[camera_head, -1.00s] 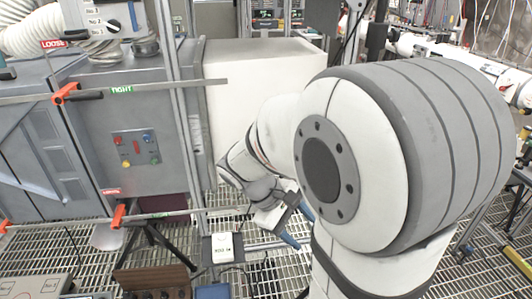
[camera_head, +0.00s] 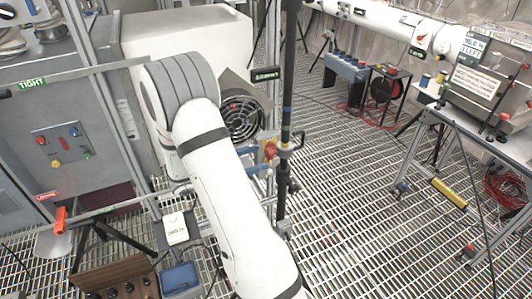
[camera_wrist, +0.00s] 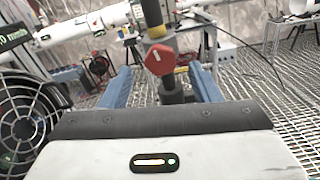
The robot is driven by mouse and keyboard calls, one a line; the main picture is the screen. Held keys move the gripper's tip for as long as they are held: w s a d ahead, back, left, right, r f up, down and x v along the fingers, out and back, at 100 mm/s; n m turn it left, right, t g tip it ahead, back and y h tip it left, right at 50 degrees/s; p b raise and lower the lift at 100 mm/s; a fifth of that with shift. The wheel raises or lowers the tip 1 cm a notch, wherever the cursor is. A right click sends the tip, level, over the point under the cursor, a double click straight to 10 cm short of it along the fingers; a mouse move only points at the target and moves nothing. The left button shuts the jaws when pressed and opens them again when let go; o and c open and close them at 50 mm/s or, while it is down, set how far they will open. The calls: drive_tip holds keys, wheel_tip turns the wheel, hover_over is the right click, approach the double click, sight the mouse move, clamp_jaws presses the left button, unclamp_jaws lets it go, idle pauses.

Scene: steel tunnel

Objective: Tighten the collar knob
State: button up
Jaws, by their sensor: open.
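The collar knob, a red cap (camera_head: 270,150) on a collar, sits on a dark vertical pole (camera_head: 287,100). In the wrist view the knob (camera_wrist: 160,60) faces me with a pale mark on it, a yellow band just above it. My gripper (camera_head: 260,155) is level with the knob, its blue fingers pointing at the pole. In the wrist view my gripper (camera_wrist: 160,85) is open, one blue finger on each side of the knob, with visible gaps. The knob looks a little beyond the fingertips; I cannot tell the exact depth.
A fan (camera_head: 240,118) stands just left of the pole, close to my gripper; it fills the left of the wrist view (camera_wrist: 22,122). A small black sign (camera_head: 265,74) hangs beside the pole. A grey cabinet (camera_head: 70,130) is at left.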

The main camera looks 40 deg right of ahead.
sight(267, 156)
drive_tip(key=p+x, duration=0.1)
drive_tip(key=x, duration=0.3)
drive_tip(key=shift+c, duration=0.5)
drive_tip(key=c, duration=0.9)
drive_tip(key=shift+f+b, duration=0.1)
drive_tip(key=shift+b, duration=0.35)
